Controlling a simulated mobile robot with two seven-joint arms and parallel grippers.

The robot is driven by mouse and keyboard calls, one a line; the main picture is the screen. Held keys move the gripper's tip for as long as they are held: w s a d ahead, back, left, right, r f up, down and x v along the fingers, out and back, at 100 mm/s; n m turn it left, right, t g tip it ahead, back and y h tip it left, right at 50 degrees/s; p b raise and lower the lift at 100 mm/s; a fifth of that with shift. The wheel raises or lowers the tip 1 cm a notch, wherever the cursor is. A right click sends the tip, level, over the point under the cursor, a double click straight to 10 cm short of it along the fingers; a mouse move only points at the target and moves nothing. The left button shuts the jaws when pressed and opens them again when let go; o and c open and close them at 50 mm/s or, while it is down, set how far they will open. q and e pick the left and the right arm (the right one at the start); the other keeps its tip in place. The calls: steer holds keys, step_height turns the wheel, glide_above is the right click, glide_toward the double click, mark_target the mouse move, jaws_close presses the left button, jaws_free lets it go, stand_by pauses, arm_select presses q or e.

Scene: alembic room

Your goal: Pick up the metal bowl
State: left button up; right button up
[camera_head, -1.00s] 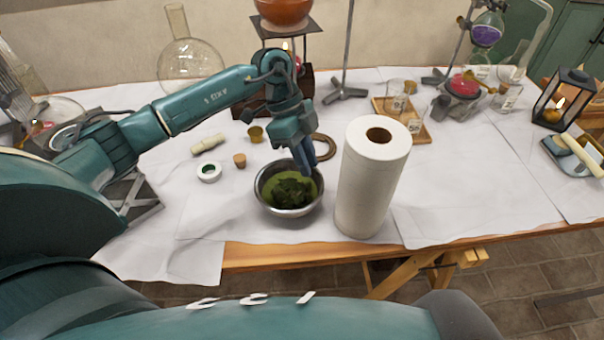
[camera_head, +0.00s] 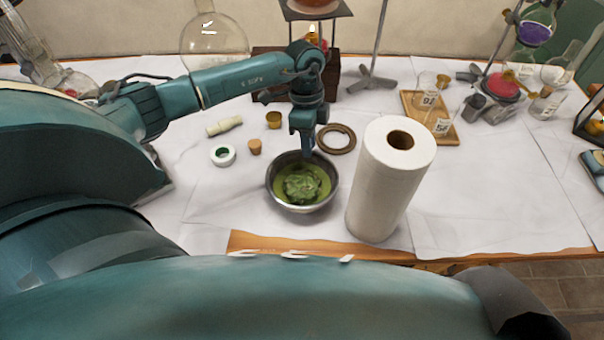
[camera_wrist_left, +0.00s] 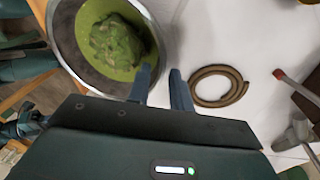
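The metal bowl (camera_head: 274,196) stands upright on the white-covered table, left of the paper roll, with green stuff (camera_head: 303,184) inside. It fills the upper left of the left wrist view (camera_wrist_left: 67,36). My left gripper (camera_head: 307,150) points down at the bowl's far rim. In the left wrist view its two fingers (camera_wrist_left: 161,78) are apart, one on the bowl's inner side and one over the table outside, with the rim running towards the gap. Whether they touch the rim cannot be told. My right gripper is not in view.
A tall paper roll (camera_head: 385,195) stands close right of the bowl. A brown ring (camera_head: 349,144) lies behind it. A cork (camera_head: 254,147), a white ring-shaped item (camera_head: 222,156) and a brass cup (camera_head: 273,119) are at left. The table at right front is clear.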

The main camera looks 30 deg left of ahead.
arm_select(q)
steer(key=f, duration=0.4)
steer(key=shift+s+d, duration=0.3)
steer(key=shift+d, duration=0.05)
steer(key=shift+c, duration=0.4)
jaws_close()
steer(key=shift+r, duration=0.1)
